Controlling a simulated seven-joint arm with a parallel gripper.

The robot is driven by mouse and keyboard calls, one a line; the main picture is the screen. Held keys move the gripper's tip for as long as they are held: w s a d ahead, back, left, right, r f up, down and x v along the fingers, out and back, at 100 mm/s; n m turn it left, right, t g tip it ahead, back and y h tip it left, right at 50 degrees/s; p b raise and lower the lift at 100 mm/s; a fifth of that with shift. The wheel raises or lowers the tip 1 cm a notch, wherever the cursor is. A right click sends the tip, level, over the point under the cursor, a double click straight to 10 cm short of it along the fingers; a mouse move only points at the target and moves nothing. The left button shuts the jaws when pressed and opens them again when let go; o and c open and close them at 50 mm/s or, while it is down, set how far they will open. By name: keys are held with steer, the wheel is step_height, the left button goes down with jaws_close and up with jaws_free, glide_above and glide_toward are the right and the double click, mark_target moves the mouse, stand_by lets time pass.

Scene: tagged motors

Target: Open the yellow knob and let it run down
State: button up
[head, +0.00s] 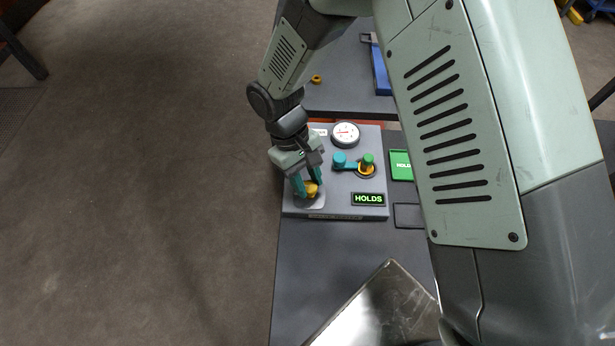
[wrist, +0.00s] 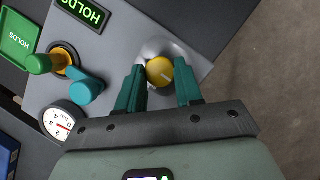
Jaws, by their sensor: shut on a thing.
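The yellow knob (head: 312,189) sits on a pale round plate at the front left of the grey panel (head: 337,210). It also shows in the wrist view (wrist: 160,72), with a light mark on its face. My gripper (head: 308,186) is at the knob with its teal fingers on either side of it, shut on it. In the wrist view the fingers (wrist: 160,85) flank the knob. A round gauge (head: 345,135) with a red needle stands at the back of the panel. A lit sign (head: 368,199) at the front right of the panel reads HOLDS in green.
A teal lever (head: 345,163) and a green knob (head: 367,160) over a yellow ring stand behind the sign. A green HOLDS card (head: 401,165) lies right of the panel, by an empty dark frame (head: 408,216). A metal sheet (head: 375,305) is at the front.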

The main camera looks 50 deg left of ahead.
stand_by(0.4)
steer(key=o, duration=1)
steer(key=v, duration=1)
steer(key=shift+a+r, duration=0.15)
steer(key=shift+r, duration=0.25)
